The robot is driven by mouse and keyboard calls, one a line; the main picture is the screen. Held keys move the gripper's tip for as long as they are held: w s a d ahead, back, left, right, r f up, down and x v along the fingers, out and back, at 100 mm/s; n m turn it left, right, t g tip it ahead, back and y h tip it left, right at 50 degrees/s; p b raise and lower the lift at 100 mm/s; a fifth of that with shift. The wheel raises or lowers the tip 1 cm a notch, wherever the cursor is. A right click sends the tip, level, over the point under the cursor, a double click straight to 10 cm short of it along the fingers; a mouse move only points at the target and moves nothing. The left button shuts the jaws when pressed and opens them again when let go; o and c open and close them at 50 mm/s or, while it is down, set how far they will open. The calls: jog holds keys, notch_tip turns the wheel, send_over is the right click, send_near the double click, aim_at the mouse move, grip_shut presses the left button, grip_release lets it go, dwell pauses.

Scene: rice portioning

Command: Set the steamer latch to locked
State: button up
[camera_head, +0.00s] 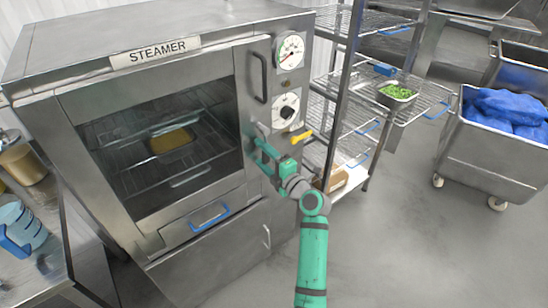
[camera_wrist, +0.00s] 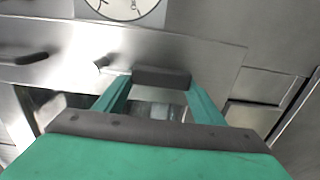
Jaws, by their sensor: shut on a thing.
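The steamer (camera_head: 130,75) stands at the left with its glass door (camera_head: 165,150) closed. A grey latch part (camera_head: 262,130) shows at the door's right edge, just above my gripper. My gripper (camera_head: 262,152) is at this edge, below the vertical door handle (camera_head: 258,78). In the wrist view my gripper (camera_wrist: 160,85) has its green fingers close in front of the steel front. It is shut on what seems to be the latch. The held part is mostly hidden, and I cannot clearly tell the latch's position.
A yellow lever (camera_head: 302,136) sticks out right of my gripper, below the dial knob (camera_head: 287,110) and gauge (camera_head: 290,51). A wire rack (camera_head: 425,92) holds a pan of green food (camera_head: 397,95). A cart (camera_head: 490,155) with blue bags stands right. Floor beside my arm is clear.

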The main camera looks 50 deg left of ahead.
jog(key=shift+w+f, duration=0.1)
dwell(0.4)
jog(key=o, duration=1.5)
jog(key=d, duration=1)
jog(key=shift+d, duration=0.4)
